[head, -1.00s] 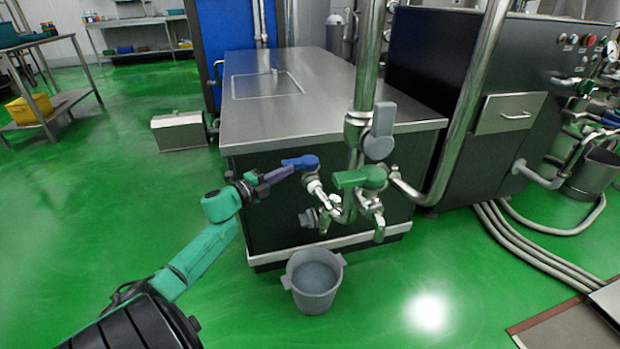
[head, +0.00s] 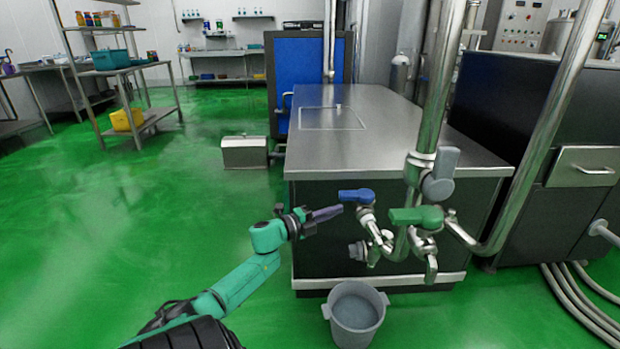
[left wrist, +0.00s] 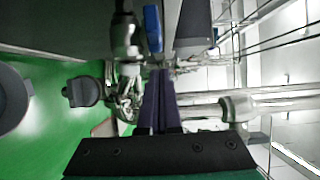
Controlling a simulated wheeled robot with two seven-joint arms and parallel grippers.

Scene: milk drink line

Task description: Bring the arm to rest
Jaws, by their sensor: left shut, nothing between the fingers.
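My left arm comes in from the lower left of the head view. Its gripper (head: 325,214) is shut and empty, just left of the valve with the blue handle (head: 356,196), with a small gap between them. In the left wrist view the closed fingers (left wrist: 160,100) point at the pipework, and the blue handle (left wrist: 153,28) shows just beside their tips. My right gripper is in neither view.
A green-handled valve (head: 416,216) and steel pipes stand right of the blue one. A grey bucket (head: 355,318) stands on the floor below. The steel-topped cabinet (head: 400,130) is behind.

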